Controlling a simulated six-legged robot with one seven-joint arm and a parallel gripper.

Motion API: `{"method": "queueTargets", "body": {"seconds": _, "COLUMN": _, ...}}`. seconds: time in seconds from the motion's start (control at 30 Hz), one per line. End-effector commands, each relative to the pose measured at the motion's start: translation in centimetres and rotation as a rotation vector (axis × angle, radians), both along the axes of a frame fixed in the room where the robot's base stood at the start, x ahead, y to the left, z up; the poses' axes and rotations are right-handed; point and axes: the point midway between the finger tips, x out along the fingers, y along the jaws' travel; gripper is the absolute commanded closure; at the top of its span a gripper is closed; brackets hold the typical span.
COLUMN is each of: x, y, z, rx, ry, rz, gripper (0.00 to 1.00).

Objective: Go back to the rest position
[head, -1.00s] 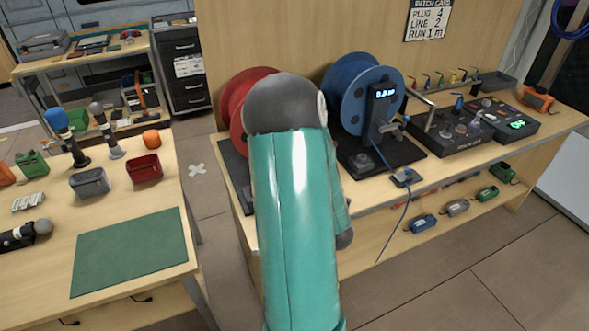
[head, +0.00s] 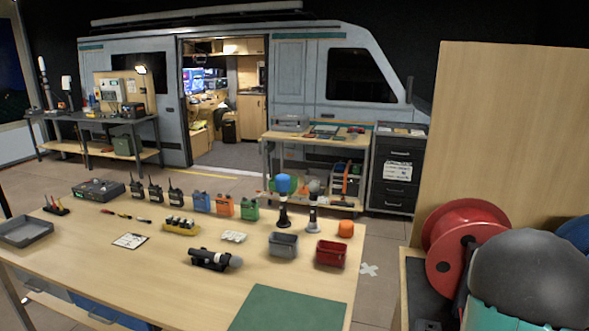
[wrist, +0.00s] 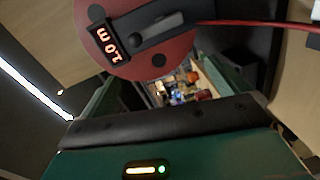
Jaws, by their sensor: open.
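My arm shows at the lower right of the head view, with its dark rounded joint and teal link in front of the red reel (head: 462,243). My gripper is outside the head view. In the wrist view my gripper (wrist: 155,88) has its two green fingers spread apart with nothing held between them. The face of the red reel (wrist: 150,50) fills the upper middle of that view, beyond the fingers. A small black display with red digits (wrist: 108,36) and a grey handle-like part (wrist: 160,30) sit in front of it. I cannot tell how far the fingers are from the reel.
A wooden workbench (head: 120,262) with microphones, radios, bins and a green mat (head: 290,310) spans the front left. A tall wooden panel (head: 500,130) stands behind the reels. A drawer cabinet (head: 398,170) and van (head: 315,65) stand behind. Floor between the benches is narrow.

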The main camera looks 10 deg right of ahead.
Motion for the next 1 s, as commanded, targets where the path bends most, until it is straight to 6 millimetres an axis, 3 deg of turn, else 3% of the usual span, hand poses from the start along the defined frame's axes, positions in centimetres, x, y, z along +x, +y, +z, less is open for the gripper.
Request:
{"method": "queueTargets", "body": {"seconds": 0.1, "x": 3.3, "y": 2.3, "z": 2.4, "rx": 0.152, "ry": -0.007, "rz": -0.012, "gripper": 0.0}}
{"method": "queueTargets", "body": {"seconds": 0.23, "x": 5.8, "y": 5.7, "z": 4.5, "rx": 0.339, "ry": -0.001, "rz": -0.036, "gripper": 0.0}}
{"method": "queueTargets", "body": {"seconds": 0.4, "x": 7.5, "y": 11.4, "z": 7.1, "rx": 0.587, "ry": 0.026, "rz": -0.073, "gripper": 0.0}}
{"method": "queueTargets", "body": {"seconds": 0.53, "x": 7.5, "y": 16.5, "z": 9.0, "rx": 0.771, "ry": 0.061, "rz": -0.105, "gripper": 0.0}}
{"method": "queueTargets", "body": {"seconds": 0.77, "x": 4.4, "y": 26.6, "z": 12.0, "rx": 1.068, "ry": 0.173, "rz": -0.179, "gripper": 0.0}}
{"method": "queueTargets", "body": {"seconds": 0.9, "x": 0.4, "y": 32.6, "z": 13.5, "rx": 1.217, "ry": 0.27, "rz": -0.241, "gripper": 0.0}}
{"method": "queueTargets", "body": {"seconds": 1.0, "x": -2.8, "y": 35.9, "z": 14.3, "rx": 1.293, "ry": 0.339, "rz": -0.291, "gripper": 0.0}}
